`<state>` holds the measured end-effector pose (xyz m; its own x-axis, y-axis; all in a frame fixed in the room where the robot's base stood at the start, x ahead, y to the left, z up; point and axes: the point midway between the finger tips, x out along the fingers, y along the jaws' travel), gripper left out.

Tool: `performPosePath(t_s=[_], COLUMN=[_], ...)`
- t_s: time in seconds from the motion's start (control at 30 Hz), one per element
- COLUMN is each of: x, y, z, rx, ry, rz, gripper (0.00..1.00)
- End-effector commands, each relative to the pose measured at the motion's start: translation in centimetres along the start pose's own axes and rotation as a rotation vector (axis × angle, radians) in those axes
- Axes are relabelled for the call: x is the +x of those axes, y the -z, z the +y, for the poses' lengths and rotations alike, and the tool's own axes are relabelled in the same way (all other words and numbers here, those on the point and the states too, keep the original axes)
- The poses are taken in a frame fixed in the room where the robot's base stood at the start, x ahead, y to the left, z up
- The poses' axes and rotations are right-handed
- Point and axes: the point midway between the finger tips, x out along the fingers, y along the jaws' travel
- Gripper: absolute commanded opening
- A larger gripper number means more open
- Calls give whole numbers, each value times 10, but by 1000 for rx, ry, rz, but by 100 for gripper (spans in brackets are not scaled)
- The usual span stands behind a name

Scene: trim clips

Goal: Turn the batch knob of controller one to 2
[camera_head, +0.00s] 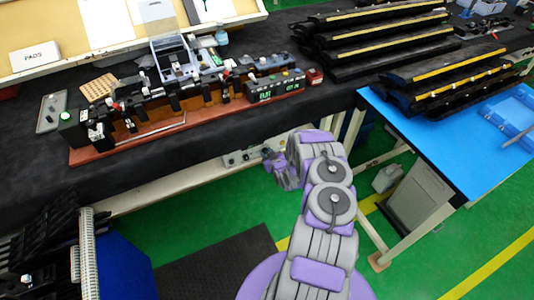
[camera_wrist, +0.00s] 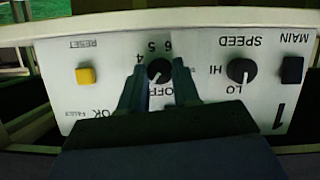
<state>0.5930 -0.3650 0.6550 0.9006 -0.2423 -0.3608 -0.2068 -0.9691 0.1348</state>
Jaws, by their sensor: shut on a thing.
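The front panel of controller one (camera_wrist: 205,50) fills the wrist view upside down, with a large "1" at lower right. The black batch knob (camera_wrist: 159,70) sits between the fingers of my gripper (camera_wrist: 158,76), which is shut on it. The marks 4, 5, 6 and OFF show around it; other marks are hidden by the fingers. A pale line on the knob seems to point to the lower left in the picture, but I cannot read its setting. In the head view my gripper (camera_head: 268,157) is at the controller (camera_head: 238,158) under the bench edge.
On the same panel are the SPEED knob (camera_wrist: 242,71) with HI and LO, a dark MAIN switch (camera_wrist: 292,70) and a yellow RESET button (camera_wrist: 86,76). The bench (camera_head: 170,165) overhangs the controller. A blue-topped table (camera_head: 450,150) stands to the right.

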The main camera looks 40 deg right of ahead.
Motion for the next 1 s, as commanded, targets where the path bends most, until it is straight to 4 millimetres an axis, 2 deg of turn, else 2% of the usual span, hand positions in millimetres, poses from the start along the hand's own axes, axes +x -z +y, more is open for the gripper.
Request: performPosePath(t_s=[0.6, 0.63, 0.87, 1.0], x=[0, 0, 0, 0], y=[-1, -1, 0, 0], z=[0, 0, 0, 1], rx=[46, 46, 46, 46], ry=[19, 19, 18, 18], rz=[0, 0, 1, 1], gripper=[1, 33, 55, 57])
